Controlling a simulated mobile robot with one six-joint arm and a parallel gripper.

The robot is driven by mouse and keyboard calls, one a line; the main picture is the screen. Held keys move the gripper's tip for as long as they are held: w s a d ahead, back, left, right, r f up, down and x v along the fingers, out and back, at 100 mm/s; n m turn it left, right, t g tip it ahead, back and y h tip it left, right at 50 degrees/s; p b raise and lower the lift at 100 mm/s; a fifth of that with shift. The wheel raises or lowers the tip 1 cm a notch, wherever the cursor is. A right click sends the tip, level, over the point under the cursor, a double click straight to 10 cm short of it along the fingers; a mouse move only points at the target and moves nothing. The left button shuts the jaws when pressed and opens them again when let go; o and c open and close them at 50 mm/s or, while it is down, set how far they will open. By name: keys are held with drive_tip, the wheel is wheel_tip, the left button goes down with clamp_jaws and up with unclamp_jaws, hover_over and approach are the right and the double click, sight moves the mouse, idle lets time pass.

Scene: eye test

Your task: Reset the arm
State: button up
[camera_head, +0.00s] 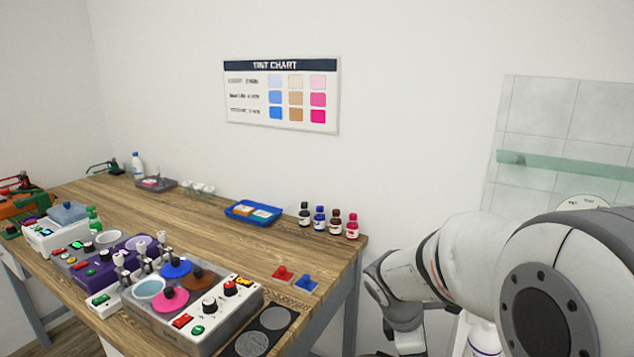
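My white and grey arm fills the lower right of the head view, to the right of the wooden table (225,225). Its upper links are close to the camera and bend down toward the bottom edge. My gripper is not visible, so its opening and anything it holds cannot be seen. The arm shows beside the table's right end, apart from the items on top.
A control box (220,328) with colored lids stands at the table's front. Several small bottles (320,219) and a blue tray (229,211) stand near the back edge. Red (283,274) and blue (306,284) pieces lie near the right edge. Bare wood shows mid-table.

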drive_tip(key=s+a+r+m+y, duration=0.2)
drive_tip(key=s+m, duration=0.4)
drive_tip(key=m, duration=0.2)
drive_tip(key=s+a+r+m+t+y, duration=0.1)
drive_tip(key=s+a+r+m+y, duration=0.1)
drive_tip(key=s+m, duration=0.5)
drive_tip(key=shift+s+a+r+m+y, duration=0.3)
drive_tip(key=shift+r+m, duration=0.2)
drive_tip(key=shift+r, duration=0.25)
